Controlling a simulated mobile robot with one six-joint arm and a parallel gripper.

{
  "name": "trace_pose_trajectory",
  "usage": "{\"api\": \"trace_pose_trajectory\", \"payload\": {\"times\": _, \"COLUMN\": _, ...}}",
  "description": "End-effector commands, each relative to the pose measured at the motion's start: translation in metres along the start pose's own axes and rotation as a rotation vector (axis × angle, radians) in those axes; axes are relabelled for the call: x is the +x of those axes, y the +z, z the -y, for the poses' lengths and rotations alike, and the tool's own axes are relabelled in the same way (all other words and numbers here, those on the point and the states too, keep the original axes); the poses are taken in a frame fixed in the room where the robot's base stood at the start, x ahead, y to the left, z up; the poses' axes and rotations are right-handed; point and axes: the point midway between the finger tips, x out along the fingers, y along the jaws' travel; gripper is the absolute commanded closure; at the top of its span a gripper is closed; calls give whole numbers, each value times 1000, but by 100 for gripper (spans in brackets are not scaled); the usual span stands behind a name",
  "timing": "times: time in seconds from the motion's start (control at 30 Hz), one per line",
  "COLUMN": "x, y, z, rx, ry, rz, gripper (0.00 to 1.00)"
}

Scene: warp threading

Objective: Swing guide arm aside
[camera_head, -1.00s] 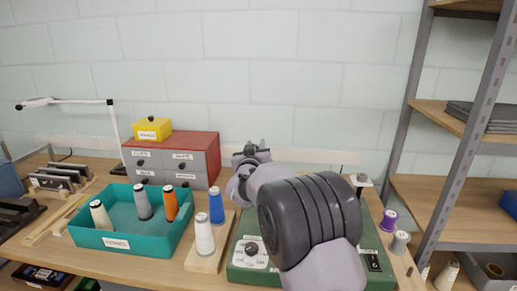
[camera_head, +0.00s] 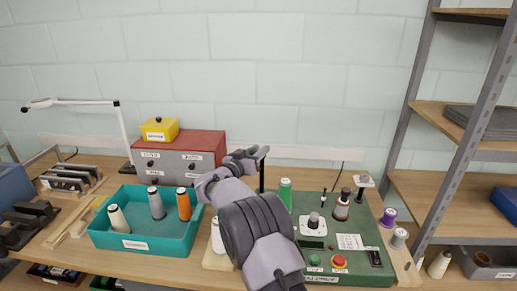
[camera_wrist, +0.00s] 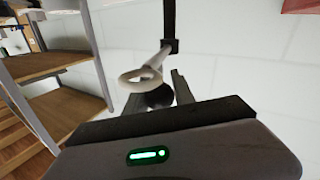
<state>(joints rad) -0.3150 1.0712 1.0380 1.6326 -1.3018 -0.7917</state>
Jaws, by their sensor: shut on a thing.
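The guide arm is on a black upright post (camera_head: 262,174) at the back left of the green machine (camera_head: 360,238). My gripper (camera_head: 246,156) is at the top of this post in the head view, partly hidden by my wrist. In the wrist view, my gripper (camera_wrist: 160,96) is shut on the guide arm (camera_wrist: 153,66). A pale ring at the arm's end shows at the fingers, and the black post with a block stands behind it. The exact contact is hard to see.
A green spool (camera_head: 285,193) and a spool with a dark top (camera_head: 341,208) stand on the machine. A teal tray (camera_head: 147,245) with several cones, a white cone (camera_head: 217,236) and a grey-red drawer box (camera_head: 180,152) are to the left. A metal shelf (camera_head: 463,165) stands right.

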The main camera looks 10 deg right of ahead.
Motion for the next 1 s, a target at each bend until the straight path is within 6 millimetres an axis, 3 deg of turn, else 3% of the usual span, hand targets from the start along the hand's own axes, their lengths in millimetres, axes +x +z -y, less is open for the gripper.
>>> {"api": "trace_pose_trajectory", "payload": {"times": 0.33, "x": 1, "y": -6, "z": -1, "rx": 4, "ry": 2, "rz": -8, "gripper": 100}}
{"api": "trace_pose_trajectory", "payload": {"times": 0.37, "x": 1, "y": -6, "z": -1, "rx": 5, "ry": 2, "rz": -8, "gripper": 66}}
{"api": "trace_pose_trajectory", "payload": {"times": 0.47, "x": 0, "y": -5, "z": 0, "rx": 4, "ry": 2, "rz": -7, "gripper": 48}}
{"api": "trace_pose_trajectory", "payload": {"times": 0.8, "x": -4, "y": -3, "z": 0, "rx": 3, "ry": 0, "rz": -3, "gripper": 48}}
{"api": "trace_pose_trajectory", "payload": {"times": 1.0, "x": -45, "y": -5, "z": 1, "rx": 1, "ry": -2, "rz": -4, "gripper": 48}}
